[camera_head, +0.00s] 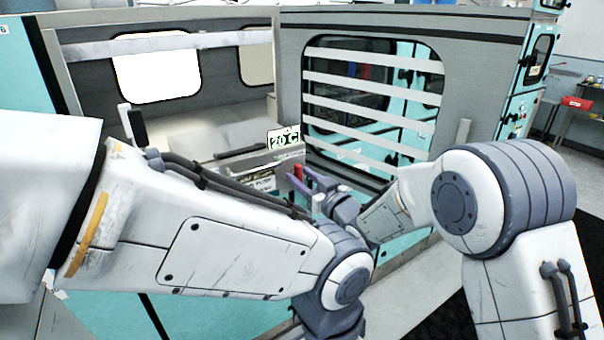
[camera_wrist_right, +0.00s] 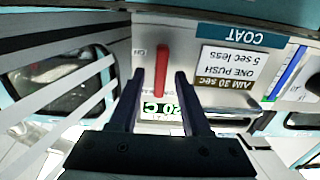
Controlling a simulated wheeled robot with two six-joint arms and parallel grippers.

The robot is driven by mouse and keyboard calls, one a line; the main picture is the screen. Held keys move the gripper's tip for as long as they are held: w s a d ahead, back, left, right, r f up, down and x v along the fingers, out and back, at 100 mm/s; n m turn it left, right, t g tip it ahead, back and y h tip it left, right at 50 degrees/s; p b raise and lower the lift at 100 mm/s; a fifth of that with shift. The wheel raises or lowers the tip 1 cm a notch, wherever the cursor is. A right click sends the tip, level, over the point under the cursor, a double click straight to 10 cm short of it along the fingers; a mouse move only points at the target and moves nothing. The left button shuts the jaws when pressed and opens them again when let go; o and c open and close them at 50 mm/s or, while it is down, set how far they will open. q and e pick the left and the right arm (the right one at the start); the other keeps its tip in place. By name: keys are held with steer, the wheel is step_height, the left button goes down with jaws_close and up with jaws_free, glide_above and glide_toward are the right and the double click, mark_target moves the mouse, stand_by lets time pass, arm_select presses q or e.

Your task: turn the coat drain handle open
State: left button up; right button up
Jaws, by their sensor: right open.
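The red handle (camera_head: 298,172) stands on the front panel of the machine, partly behind my right gripper in the head view. In the right wrist view the red handle (camera_wrist_right: 162,68) is a straight bar on a light panel, beside an upside-down COAT label (camera_wrist_right: 240,38). My right gripper (camera_wrist_right: 159,76) is open, with one finger on each side of the bar and gaps on both sides. How far the fingertips are from the panel is hard to tell. In the head view the right gripper (camera_head: 312,181) reaches to the panel. My left arm crosses the foreground; its gripper is out of view.
A 20 °C display (camera_head: 284,138) sits just above the handle. A blue bar (camera_wrist_right: 285,75) is on the panel to the right in the wrist view. A slatted window (camera_head: 370,105) is behind my right arm. My left forearm lies close to the right gripper.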

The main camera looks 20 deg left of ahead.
jaws_close()
steer(key=shift+a+f+n+b, duration=0.15)
steer(key=shift+n+b, duration=0.35)
steer(key=shift+b, duration=0.5)
steer(key=shift+s+a+f+n+b, duration=0.1)
steer(key=shift+n+b, duration=2.75)
steer(key=shift+b, duration=0.65)
steer(key=shift+s+f+n+b, duration=0.1)
steer(key=shift+n+b, duration=2.7)
steer(key=shift+b, duration=0.65)
steer(key=shift+s+a+f+n+b, duration=0.1)
steer(key=shift+n+b, duration=2.75)
steer(key=shift+b, duration=0.65)
jaws_free()
steer(key=shift+d, duration=0.1)
